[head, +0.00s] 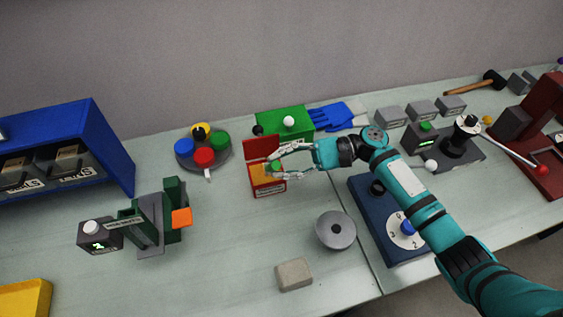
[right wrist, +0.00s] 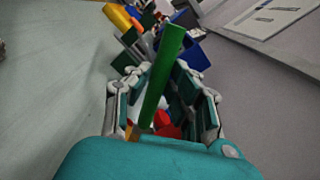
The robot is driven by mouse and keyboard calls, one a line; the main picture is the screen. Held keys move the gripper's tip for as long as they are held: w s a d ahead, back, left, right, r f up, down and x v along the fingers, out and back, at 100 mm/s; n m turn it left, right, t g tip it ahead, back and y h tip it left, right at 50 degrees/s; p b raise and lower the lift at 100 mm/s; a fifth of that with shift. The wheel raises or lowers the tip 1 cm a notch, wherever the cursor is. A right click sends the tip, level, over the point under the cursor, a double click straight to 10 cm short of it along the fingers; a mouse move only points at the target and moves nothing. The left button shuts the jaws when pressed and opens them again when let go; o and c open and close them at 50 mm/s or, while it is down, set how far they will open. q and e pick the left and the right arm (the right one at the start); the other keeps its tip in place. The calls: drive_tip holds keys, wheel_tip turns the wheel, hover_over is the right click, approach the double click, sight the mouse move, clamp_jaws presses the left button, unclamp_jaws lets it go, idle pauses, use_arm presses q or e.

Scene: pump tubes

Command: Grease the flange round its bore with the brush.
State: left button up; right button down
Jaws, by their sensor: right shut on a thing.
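The flange (head: 336,232) is a grey round disc with a bore in its middle, lying on the table front centre. My right gripper (head: 278,164) is over a small open red box (head: 268,188) with an orange-yellow inside, to the left of and behind the flange. It is shut on a green stick, which looks like the brush handle (right wrist: 161,75); only a little green shows between the fingers in the head view. The bristles are not clear to see, and I cannot tell whether they touch the box's contents. My left gripper is not in view.
A grey block (head: 294,275) lies left of the flange's front. A blue plate with a dial (head: 372,218) stands right of the flange. A green clamp fixture (head: 172,215) is at left, and a round stand with coloured knobs (head: 203,150) is behind. Table between box and flange is clear.

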drive_tip(key=shift+f, duration=0.1)
idle(0.5)
wheel_tip(320, 180, up, 7)
drive_tip(key=p, duration=0.6)
idle(0.8)
